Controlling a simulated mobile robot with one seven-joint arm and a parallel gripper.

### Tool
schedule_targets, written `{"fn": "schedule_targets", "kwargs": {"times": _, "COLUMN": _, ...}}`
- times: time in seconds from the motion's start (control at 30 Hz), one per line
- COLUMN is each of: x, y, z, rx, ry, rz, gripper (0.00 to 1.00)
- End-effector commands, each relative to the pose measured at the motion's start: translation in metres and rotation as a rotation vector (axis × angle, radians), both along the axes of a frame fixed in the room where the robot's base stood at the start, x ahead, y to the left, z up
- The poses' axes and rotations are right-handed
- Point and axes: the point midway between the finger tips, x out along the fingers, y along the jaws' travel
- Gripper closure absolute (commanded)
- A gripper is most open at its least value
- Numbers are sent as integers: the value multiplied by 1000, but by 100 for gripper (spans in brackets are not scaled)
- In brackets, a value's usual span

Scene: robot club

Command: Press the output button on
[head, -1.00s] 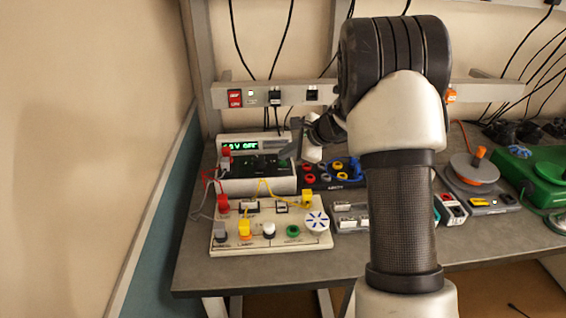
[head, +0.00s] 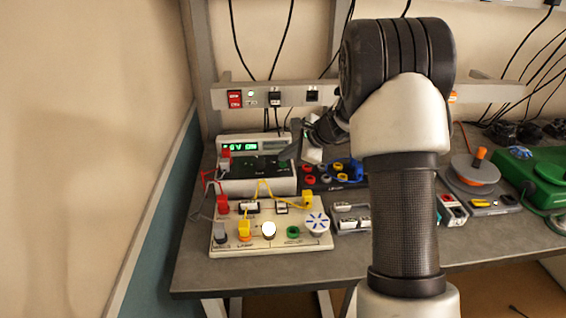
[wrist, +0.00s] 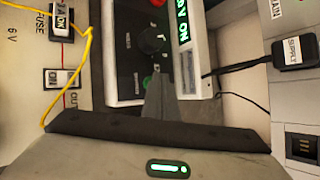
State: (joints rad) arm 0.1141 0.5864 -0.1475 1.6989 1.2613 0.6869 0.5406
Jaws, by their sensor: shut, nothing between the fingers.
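The power supply (head: 258,187) is a pale box with a black sloped panel on the bench. Its green display (head: 240,147) starts with 6V; in the wrist view the display (wrist: 183,35) ends in ON. My gripper (head: 296,146) is shut and empty, over the right side of the panel. In the wrist view its dark fingertips (wrist: 165,88) are at the panel, beside a small green-lit spot (wrist: 147,81). They partly hide the panel there, and I cannot tell whether they touch it. A black knob (wrist: 152,40) sits beyond them.
A cream circuit board (head: 265,243) with wires, switches and a glowing white lamp (head: 269,230) lies in front of the supply. A black socket block (head: 330,175) is to the right. A power strip (head: 290,96) runs behind. My arm hides part of the bench.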

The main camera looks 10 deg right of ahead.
Motion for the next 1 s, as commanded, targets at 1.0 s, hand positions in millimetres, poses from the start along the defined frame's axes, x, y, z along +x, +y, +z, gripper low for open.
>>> {"fn": "schedule_targets", "kwargs": {"times": 1.0, "x": 0, "y": 0, "z": 63, "rx": 1, "ry": -1, "rz": -1, "gripper": 100}}
